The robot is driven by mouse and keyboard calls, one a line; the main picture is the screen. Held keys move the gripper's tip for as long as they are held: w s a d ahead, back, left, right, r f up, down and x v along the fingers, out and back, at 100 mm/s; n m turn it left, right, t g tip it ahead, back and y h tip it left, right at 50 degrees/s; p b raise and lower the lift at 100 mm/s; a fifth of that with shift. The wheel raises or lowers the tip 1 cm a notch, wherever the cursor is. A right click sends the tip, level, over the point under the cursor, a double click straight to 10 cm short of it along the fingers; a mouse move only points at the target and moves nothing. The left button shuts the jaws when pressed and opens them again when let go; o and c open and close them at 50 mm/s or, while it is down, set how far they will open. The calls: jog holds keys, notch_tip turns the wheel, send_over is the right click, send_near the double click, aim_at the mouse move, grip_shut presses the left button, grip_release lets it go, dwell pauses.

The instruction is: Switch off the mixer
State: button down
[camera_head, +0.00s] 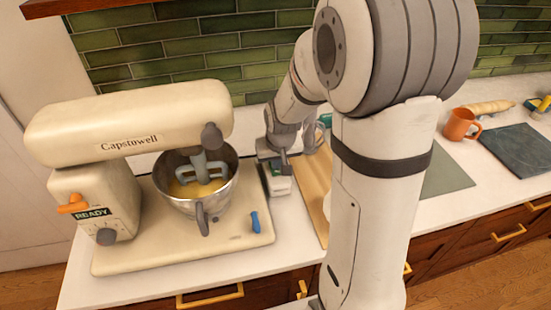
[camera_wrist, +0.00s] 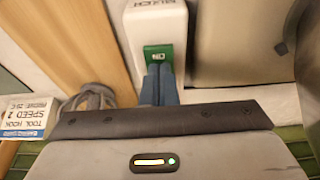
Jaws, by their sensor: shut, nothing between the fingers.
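The cream mixer (camera_head: 130,125) stands at the left of the counter in the head view, with a "READY" display, an orange lever (camera_head: 73,204) and a dark knob. Its steel bowl (camera_head: 200,203) holds something yellow under the beater. A small white switch box (camera_head: 279,186) stands right of the mixer base. In the wrist view the box (camera_wrist: 155,22) has partly readable lettering and a green switch face (camera_wrist: 157,54) marked "ON". My gripper (camera_head: 284,165) is over this box. Its blue-grey fingers (camera_wrist: 160,70) are together and empty, with tips at the green face; contact is unclear.
A wooden board (camera_head: 314,190) lies right of the box. A card (camera_wrist: 25,118) reading "TOOL HOOK SPEED 2" and a grey looped object (camera_wrist: 90,97) show in the wrist view. An orange mug (camera_head: 461,125) and dark slate (camera_head: 515,150) are farther right.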

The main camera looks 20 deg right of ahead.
aim_at(277, 171)
jog(key=shift+r, duration=0.1)
jog(key=p+v, duration=0.1)
jog(key=v, duration=0.1)
jog(key=w+p+v, duration=0.1)
jog(key=p+v, duration=0.1)
jog(key=shift+s+r, duration=0.1)
jog(key=shift+r, duration=0.45)
jog(key=b+v, duration=0.2)
jog(key=v, duration=0.7)
jog(key=shift+s, duration=0.4)
jog(key=shift+f, duration=0.1)
